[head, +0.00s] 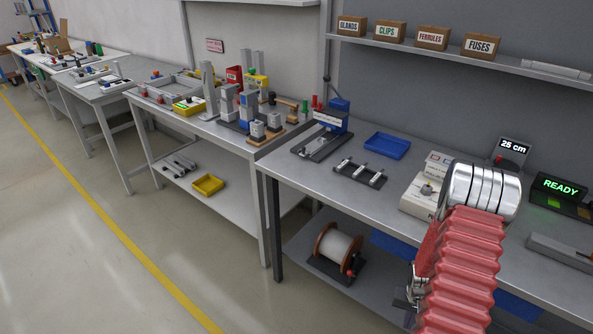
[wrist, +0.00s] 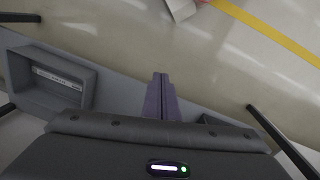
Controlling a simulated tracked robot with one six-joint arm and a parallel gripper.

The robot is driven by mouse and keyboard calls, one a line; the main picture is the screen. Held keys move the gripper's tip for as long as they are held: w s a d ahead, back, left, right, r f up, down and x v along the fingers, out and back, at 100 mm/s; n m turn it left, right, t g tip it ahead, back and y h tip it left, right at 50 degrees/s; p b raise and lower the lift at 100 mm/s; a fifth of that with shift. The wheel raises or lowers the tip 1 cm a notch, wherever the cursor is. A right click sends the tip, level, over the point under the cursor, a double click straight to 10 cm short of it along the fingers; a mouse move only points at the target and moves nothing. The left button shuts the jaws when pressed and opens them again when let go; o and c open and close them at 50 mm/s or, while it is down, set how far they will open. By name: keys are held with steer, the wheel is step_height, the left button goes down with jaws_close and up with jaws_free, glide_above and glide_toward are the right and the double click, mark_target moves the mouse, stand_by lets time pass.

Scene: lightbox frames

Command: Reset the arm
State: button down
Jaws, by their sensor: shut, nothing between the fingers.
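My arm shows in the head view as a red ribbed sleeve with silver rings, at the right in front of the near workbench (head: 290,167). My gripper (wrist: 158,76) shows in the wrist view as two purple fingers lying together, shut with nothing between them. It points out over the pale floor (wrist: 150,35). I cannot make out the fingertips in the head view.
The bench holds a blue tray (head: 387,146), a black rack (head: 360,172), a blue-and-grey device (head: 325,130) and a READY display (head: 560,188). A cable spool (head: 338,248) sits on its lower shelf. The floor (head: 90,240) at left is clear, with a yellow line (head: 130,245).

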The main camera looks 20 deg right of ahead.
steer(key=s+a+r+n+t, duration=0.2)
steer(key=a+r, duration=0.9)
steer(key=r, duration=0.5)
steer(key=s+a+r+n+t, duration=0.2)
steer(key=a+r+n, duration=0.1)
steer(key=a+r, duration=0.8)
steer(key=s+a+r+n+t, duration=0.2)
steer(key=a+r, duration=0.9)
steer(key=r, duration=1)
steer(key=shift+s+a+n+y, duration=0.15)
steer(key=shift+s+n+y, duration=0.15)
steer(key=shift+s+n, duration=0.1)
steer(key=shift+s+r, duration=0.1)
